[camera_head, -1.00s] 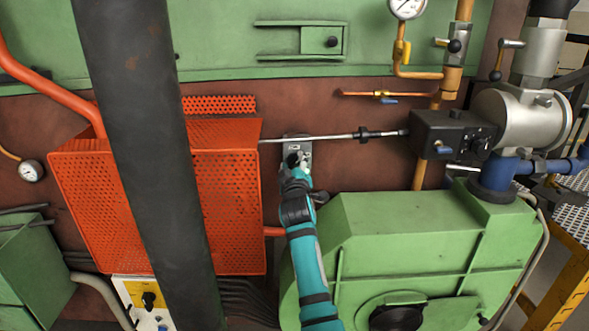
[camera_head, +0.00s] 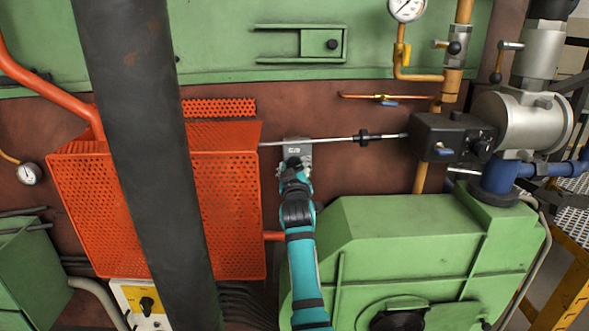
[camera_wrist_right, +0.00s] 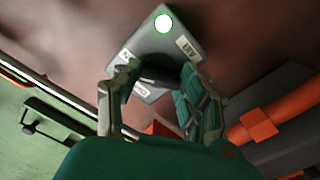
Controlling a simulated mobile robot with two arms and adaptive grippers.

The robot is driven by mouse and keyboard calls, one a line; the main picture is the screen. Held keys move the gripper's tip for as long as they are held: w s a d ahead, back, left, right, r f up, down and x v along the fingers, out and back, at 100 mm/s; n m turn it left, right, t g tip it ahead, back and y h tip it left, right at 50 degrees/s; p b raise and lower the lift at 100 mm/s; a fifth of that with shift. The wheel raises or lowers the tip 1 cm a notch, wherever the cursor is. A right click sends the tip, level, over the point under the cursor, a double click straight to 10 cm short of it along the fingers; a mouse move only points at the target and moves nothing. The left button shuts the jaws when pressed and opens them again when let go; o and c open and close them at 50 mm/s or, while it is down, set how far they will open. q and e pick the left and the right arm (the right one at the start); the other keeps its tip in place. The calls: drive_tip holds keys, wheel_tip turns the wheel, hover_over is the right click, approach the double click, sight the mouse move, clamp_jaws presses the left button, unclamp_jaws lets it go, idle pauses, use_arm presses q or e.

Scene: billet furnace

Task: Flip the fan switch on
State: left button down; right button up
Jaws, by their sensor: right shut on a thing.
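The fan switch is on a small grey box (camera_head: 298,147) on the brown-red wall, just right of the orange perforated guard. In the right wrist view the grey box (camera_wrist_right: 172,45) carries pale labels and a round white lamp (camera_wrist_right: 163,23) with a green rim. My right gripper (camera_head: 294,164) is at the box's lower part. In the wrist view its two fingers (camera_wrist_right: 153,82) are closed around the dark switch knob (camera_wrist_right: 150,80), which they mostly hide. The knob's exact angle is hard to tell. My left gripper is out of view.
The orange guard (camera_head: 228,215) stands close on the left, with a dark column (camera_head: 150,150) before it. A green blower housing (camera_head: 410,240) fills the lower right.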

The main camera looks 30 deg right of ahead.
drive_tip(key=shift+f, duration=0.1)
drive_tip(key=o, duration=1.2)
drive_tip(key=shift+c, duration=0.2)
drive_tip(key=v, duration=0.7)
drive_tip(key=shift+s, duration=0.25)
drive_tip(key=shift+a, duration=0.15)
